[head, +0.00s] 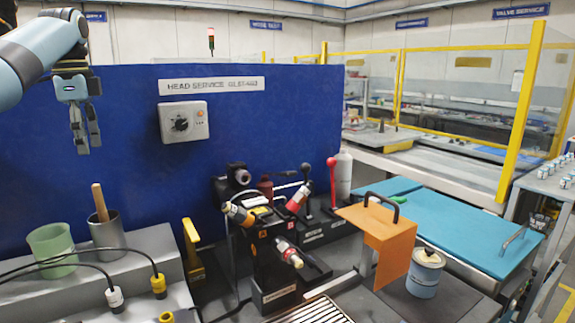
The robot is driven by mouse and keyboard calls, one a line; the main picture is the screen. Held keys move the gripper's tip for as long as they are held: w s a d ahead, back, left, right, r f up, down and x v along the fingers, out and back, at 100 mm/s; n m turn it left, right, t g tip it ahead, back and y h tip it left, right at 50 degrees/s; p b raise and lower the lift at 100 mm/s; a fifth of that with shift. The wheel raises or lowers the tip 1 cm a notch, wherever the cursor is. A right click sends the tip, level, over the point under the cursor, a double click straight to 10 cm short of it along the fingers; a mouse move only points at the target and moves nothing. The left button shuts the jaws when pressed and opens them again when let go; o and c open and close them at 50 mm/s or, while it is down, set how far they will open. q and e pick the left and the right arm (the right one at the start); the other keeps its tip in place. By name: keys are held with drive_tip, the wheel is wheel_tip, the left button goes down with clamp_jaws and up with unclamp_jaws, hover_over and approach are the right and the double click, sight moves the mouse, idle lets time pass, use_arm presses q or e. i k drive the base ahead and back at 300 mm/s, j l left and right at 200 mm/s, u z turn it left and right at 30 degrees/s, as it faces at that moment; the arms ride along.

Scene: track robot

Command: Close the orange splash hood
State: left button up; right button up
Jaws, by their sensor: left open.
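The orange splash hood (387,243) is at the right of the bench, an angled orange panel with a dark handle (382,203) on its top. Its top plate sticks out to the left toward a black machine (272,260) with several colored fittings. I cannot tell from this view how far the hood stands open. My left gripper (86,148) is at the upper left, in front of the blue panel, pointing down, open and empty. It is far to the left of the hood and higher. My right gripper is not in view.
A red-knobbed lever (332,180) stands behind the hood's left edge. A blue-grey can (425,273) is close to its right. A green cup (52,250) and a grey cup (108,235) with a wooden handle stand below my left gripper. Cables with plugs lie at the lower left.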

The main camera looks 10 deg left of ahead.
sight(394, 241)
drive_tip(key=k+l, duration=0.55)
drive_tip(key=l, duration=0.15)
drive_tip(key=k+l, duration=0.6)
drive_tip(key=l, duration=0.15)
